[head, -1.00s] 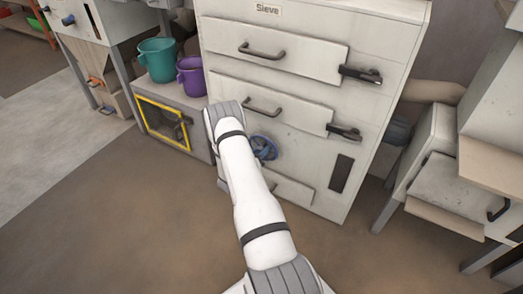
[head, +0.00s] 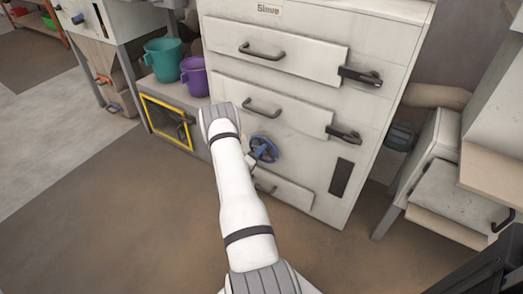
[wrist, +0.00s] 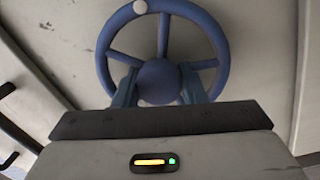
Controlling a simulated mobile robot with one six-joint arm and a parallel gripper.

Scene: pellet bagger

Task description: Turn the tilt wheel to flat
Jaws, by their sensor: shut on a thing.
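The lower part of the rim is hidden behind my gripper. In the head view, my arm hides most of the gripper.
Black latches (head: 360,77) and drawer handles (head: 262,52) jut from the cabinet front. A teal bucket (head: 163,60) and a purple bucket (head: 194,77) stand to the left above a yellow-framed opening (head: 166,124). A grey bench unit (head: 445,165) stands right. The floor in front is clear.

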